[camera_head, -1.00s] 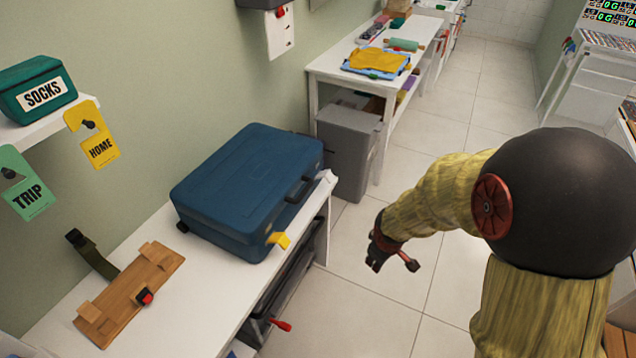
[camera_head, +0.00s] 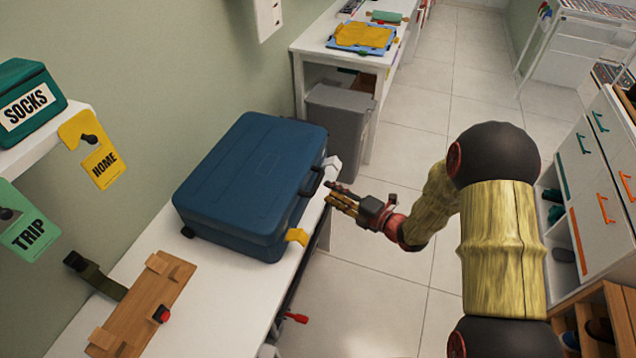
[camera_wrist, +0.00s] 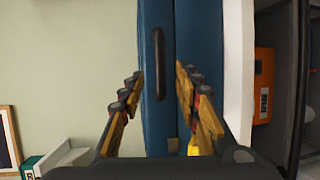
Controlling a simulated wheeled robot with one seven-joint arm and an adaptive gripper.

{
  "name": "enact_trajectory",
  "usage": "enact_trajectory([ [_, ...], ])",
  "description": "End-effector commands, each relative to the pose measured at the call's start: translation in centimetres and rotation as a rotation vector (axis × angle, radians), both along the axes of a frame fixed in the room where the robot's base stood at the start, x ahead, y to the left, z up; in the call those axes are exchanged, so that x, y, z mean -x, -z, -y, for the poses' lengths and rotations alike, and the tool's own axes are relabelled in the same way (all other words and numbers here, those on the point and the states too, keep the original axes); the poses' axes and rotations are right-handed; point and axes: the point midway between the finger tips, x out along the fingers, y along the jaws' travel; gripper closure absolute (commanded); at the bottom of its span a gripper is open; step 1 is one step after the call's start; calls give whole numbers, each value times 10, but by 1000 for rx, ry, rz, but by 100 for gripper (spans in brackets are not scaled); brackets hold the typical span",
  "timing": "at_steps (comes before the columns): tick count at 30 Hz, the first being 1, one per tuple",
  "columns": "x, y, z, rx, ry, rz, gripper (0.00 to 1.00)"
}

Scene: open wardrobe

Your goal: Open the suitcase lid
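The blue suitcase (camera_head: 255,183) lies flat and closed on the white bench. Its dark handle (camera_head: 312,182) is on the side facing my arm, and a yellow tag (camera_head: 297,236) hangs at its near corner. My gripper (camera_head: 341,195) is beside the handle side, apart from it, with its fingers pointing at the suitcase. In the wrist view the two fingers (camera_wrist: 160,84) are spread with nothing between them. The suitcase front (camera_wrist: 154,110) fills the middle there, and the handle (camera_wrist: 158,62) appears between and beyond the fingertips.
The white bench (camera_head: 125,290) also bears a wooden board (camera_head: 145,305) with a red knob. A grey bin (camera_head: 338,130) stands behind the suitcase. A wall shelf with a green SOCKS box (camera_head: 30,100) is at left. Drawers (camera_head: 598,160) stand at right; the floor between is clear.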

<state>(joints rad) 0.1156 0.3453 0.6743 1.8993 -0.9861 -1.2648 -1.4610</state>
Motion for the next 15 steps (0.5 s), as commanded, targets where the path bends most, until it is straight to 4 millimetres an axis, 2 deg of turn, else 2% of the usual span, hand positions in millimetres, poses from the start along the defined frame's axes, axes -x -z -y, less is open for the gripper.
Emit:
enact_trajectory([
  [9,-30,11,-33,1,-1,-1,67],
  [15,-45,14,-49,1,1,-2,67],
])
